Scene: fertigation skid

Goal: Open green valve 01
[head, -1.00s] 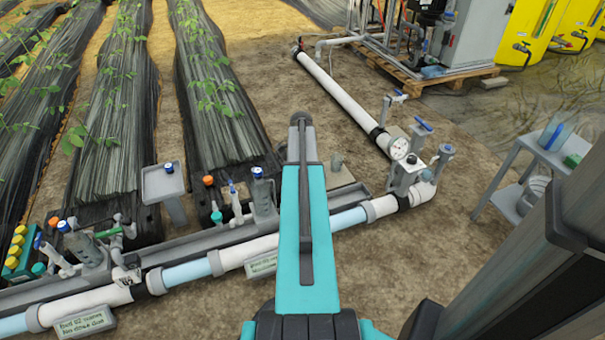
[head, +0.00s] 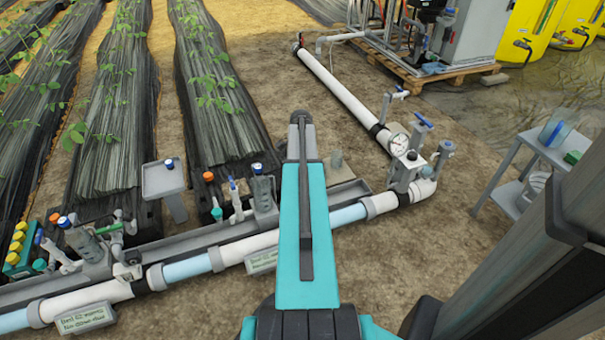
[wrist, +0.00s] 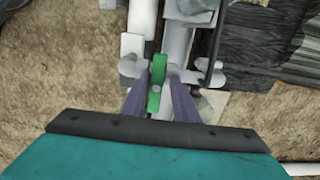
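The green valve handle (wrist: 154,85) is in the middle of the wrist view, seen from above as a narrow green lever on a grey fitting beside a white pipe. My gripper (wrist: 159,80) has its two purple fingers on either side of this handle. A small gap shows on the right, so the fingers look open around it; contact on the left is unclear. No number is readable on this valve. In the head view my teal arm covers the gripper and the part of the line behind it. Another green handle (head: 112,228) shows at the left of the head view.
A white and clear pipe line (head: 238,247) runs across the head view, with upright fittings and small signs. A pressure gauge (head: 398,145) and blue-handled valves stand at the right end. A grey side table (head: 543,150) is farther right. Bare soil lies beyond.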

